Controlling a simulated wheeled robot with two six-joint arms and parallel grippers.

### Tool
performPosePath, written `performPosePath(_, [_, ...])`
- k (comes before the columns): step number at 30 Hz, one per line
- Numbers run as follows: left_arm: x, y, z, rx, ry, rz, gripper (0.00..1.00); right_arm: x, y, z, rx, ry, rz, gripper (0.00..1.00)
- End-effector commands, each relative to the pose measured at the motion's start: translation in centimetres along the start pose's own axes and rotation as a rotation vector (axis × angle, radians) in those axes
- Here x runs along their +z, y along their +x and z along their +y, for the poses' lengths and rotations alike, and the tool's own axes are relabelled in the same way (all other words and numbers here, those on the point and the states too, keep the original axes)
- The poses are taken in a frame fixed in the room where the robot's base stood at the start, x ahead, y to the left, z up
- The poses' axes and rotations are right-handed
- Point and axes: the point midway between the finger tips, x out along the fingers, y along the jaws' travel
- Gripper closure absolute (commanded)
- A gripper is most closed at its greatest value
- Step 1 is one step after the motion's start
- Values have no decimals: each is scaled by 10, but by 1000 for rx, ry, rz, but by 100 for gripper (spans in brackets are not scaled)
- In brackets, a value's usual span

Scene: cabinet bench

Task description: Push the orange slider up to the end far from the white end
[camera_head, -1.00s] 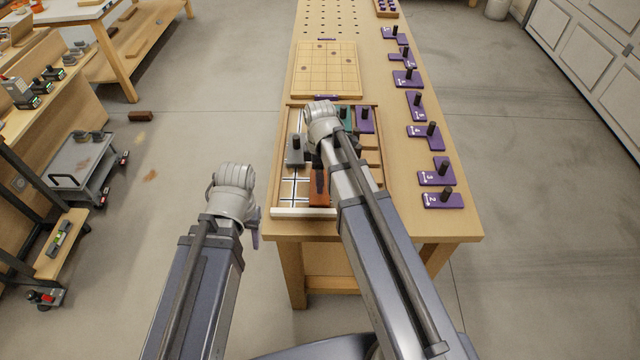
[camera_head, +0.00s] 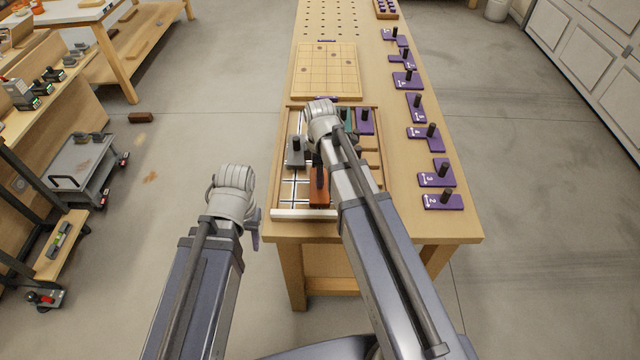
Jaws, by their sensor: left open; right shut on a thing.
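The orange slider (camera_head: 319,192) lies in the near part of the sliding tray, close to the white end (camera_head: 304,215). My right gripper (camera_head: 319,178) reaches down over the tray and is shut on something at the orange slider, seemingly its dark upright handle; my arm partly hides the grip. My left gripper (camera_head: 255,233) hangs open beside the bench's left edge, off the tray, its fingers mostly hidden.
In the tray, a grey slider (camera_head: 296,153) stands left of my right gripper, and a purple slider (camera_head: 364,122) and a teal one (camera_head: 347,117) stand at the far end. Several purple numbered pieces (camera_head: 443,201) line the bench's right side. A gridded board (camera_head: 326,72) lies beyond the tray.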

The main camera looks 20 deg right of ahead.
Motion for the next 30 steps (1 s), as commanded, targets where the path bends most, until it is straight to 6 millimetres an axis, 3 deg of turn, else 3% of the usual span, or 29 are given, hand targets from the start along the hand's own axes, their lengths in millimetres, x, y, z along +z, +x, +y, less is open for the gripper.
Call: performPosePath(30, [0, 0, 0, 0, 0, 0, 50, 0, 0, 69, 0, 1, 0, 100])
